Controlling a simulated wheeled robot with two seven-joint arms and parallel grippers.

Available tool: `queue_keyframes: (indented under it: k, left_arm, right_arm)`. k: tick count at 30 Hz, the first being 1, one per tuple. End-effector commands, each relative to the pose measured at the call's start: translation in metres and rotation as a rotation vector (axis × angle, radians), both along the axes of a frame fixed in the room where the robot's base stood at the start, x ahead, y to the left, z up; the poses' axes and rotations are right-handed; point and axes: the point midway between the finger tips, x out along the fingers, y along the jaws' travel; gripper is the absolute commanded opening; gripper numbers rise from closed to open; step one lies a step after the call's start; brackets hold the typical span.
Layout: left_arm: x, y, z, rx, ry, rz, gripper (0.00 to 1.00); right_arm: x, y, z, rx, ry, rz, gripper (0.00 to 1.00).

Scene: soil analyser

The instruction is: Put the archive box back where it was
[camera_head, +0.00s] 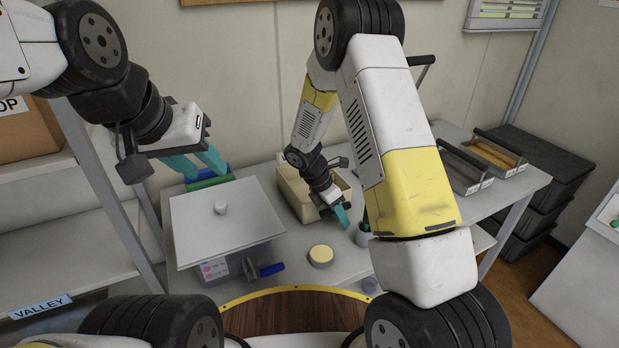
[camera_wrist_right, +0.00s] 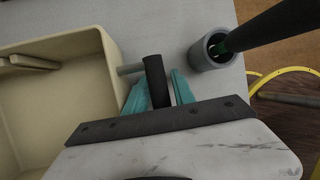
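A brown cardboard box (camera_head: 28,130) with a partly cut-off label sits on the left shelf. A beige open box (camera_head: 291,190) stands on the table. The frames do not show which is the archive box. In the right wrist view the beige box (camera_wrist_right: 85,65) is at the left, and a grey rod with a black handle (camera_wrist_right: 154,80) sticks out beside its wall. My right gripper (camera_wrist_right: 160,92) has its teal fingers close around this handle; it also shows at the box's front right (camera_head: 342,215). My left gripper (camera_head: 198,162) has its fingers apart, above a green and blue object (camera_head: 208,180) behind the analyser.
The white-topped analyser (camera_head: 225,235) stands at the table's left, with a blue-handled part at its front. A round yellow-topped item (camera_head: 321,255) and a grey cup (camera_wrist_right: 208,50) stand nearby. Two trays (camera_head: 492,155) are at the right, beside dark stacked crates (camera_head: 540,175).

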Motion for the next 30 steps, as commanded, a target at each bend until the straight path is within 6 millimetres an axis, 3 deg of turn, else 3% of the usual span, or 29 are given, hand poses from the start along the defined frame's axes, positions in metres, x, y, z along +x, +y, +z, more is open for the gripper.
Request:
queue_keyframes:
  k: [7, 12, 30]
  left_arm:
    - [0.0, 0.0, 0.0, 0.0, 0.0, 0.0, 0.36]
    - [0.0, 0.0, 0.0, 0.0, 0.0, 0.0, 0.36]
    - [0.0, 0.0, 0.0, 0.0, 0.0, 0.0, 0.36]
  right_arm:
    - [0.0001, -0.001, -0.0018, 0.0, -0.001, -0.001, 0.31]
    - [0.0001, -0.001, -0.0018, 0.001, -0.001, -0.002, 0.0]
    - [0.0002, -0.0007, -0.0015, 0.001, -0.001, -0.002, 0.0]
